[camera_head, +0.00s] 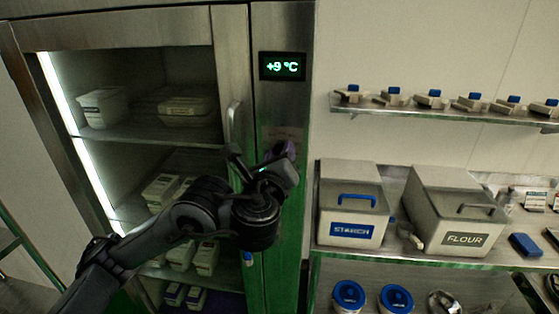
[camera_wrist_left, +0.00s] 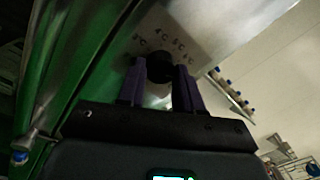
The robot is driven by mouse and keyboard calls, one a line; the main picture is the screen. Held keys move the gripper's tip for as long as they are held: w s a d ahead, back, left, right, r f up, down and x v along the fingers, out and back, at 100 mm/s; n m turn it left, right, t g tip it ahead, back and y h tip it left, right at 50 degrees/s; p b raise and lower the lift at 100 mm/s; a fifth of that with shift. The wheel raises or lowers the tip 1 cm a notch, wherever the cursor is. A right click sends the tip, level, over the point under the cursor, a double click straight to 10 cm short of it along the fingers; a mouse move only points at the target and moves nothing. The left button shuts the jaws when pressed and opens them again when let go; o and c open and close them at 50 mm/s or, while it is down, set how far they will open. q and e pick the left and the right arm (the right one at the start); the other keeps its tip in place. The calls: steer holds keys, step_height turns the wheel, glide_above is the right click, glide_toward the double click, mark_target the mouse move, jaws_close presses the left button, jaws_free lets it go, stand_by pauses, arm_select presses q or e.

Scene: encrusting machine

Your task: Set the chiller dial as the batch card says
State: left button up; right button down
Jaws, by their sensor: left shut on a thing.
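The chiller (camera_head: 230,60) is a steel cabinet with a glass door, and its green display (camera_head: 282,66) reads +9 °C. Below the display is a small dial plate (camera_head: 284,133) on the right-hand post. In the left wrist view the black round dial (camera_wrist_left: 160,66) sits on the steel panel, with several °C marks around it too blurred to read fully. My left gripper (camera_head: 282,152) is at the post, its purple fingers on both sides of the dial and shut on it. In the head view the gripper hides the dial. No batch card is clearly visible. My right gripper is out of view.
A door handle (camera_head: 233,120) stands out left of the post, near my left arm. To the right, a shelf (camera_head: 440,250) holds a STARCH bin (camera_head: 352,190) and a FLOUR bin (camera_head: 455,205). An upper shelf (camera_head: 450,113) holds several small blue-topped items.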

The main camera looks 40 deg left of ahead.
arm_select(q)
steer(key=shift+d+n+y+b, duration=0.1)
steer(key=shift+n+y+b, duration=0.15)
steer(key=shift+n+b, duration=3.05)
steer(key=shift+d+n+y+b, duration=0.1)
steer(key=shift+n+y+b, duration=0.15)
steer(key=shift+n+b, duration=3)
steer(key=shift+r+n+p, duration=0.1)
steer(key=shift+n+p, duration=0.35)
steer(key=shift+n, duration=0.2)
steer(key=o, duration=1)
steer(key=shift+o, duration=0.2)
